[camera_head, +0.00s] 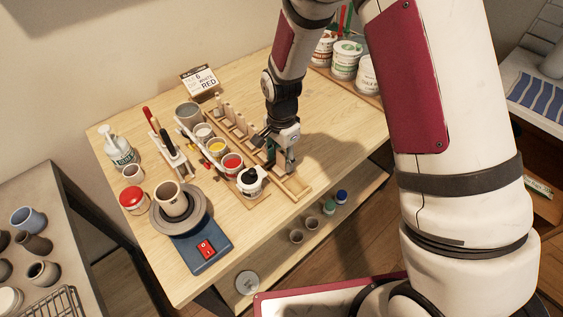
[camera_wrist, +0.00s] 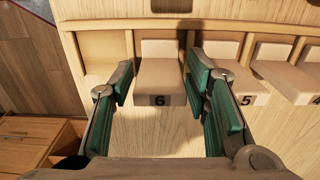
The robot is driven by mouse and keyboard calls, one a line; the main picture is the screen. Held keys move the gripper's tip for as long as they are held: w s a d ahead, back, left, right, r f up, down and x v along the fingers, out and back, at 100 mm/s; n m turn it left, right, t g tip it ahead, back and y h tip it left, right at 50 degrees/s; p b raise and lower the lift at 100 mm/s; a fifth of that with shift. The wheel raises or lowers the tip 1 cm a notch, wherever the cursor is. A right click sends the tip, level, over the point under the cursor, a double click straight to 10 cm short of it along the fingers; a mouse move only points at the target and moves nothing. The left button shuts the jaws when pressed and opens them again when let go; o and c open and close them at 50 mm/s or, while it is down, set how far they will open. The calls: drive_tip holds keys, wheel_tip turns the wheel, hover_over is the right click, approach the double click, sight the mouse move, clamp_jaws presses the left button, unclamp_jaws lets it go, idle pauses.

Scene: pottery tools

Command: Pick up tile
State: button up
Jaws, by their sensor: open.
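The tile marked 6 (camera_wrist: 160,77) is a beige block with a dark number on its lower end. It stands in a wooden rack (camera_wrist: 95,47) and shows in the middle of the wrist view. My gripper (camera_wrist: 158,82) is open, with one green-padded finger on each side of this tile. The left finger is a little apart from it; the right finger is very close, and I cannot tell if it touches. In the head view my gripper (camera_head: 281,161) is low over the near end of the rack (camera_head: 296,188), where it hides the tile.
Tiles marked 5 (camera_wrist: 229,73) and 4 (camera_wrist: 299,84) stand to the right in the rack. In the head view a white jar with a black top (camera_head: 250,181) and a red paint cup (camera_head: 231,163) stand close beside the rack. A pottery wheel (camera_head: 183,222) is farther left.

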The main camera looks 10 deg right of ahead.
drive_tip(key=c, duration=0.9)
drive_tip(key=shift+c, duration=0.2)
drive_tip(key=shift+r, duration=0.15)
